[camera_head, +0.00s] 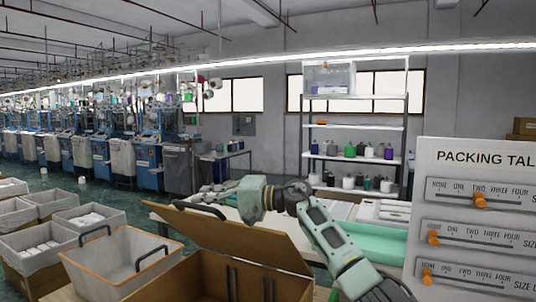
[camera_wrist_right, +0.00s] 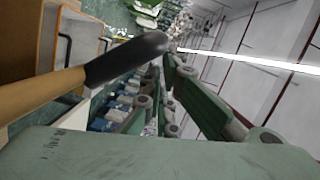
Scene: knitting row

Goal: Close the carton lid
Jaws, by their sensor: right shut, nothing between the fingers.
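The brown carton (camera_head: 212,280) stands open at the bottom of the head view. Its lid (camera_head: 243,238) is raised and tilted, with a black tab or handle (camera_head: 200,208) at its upper left edge. My right gripper (camera_head: 212,190) is above and behind that edge, its arm coming in from the lower right. It is shut with nothing held. In the wrist view, the lid's edge (camera_wrist_right: 40,94) and black tab (camera_wrist_right: 125,60) are close to the gripper; I cannot tell whether they touch. My left gripper is not in view.
A grey basket with an orange rim (camera_head: 118,262) stands left of the carton. Grey bins (camera_head: 40,245) line the left side. A white table with a green tray (camera_head: 380,243) lies behind my arm. A packing tally board (camera_head: 475,215) stands at right.

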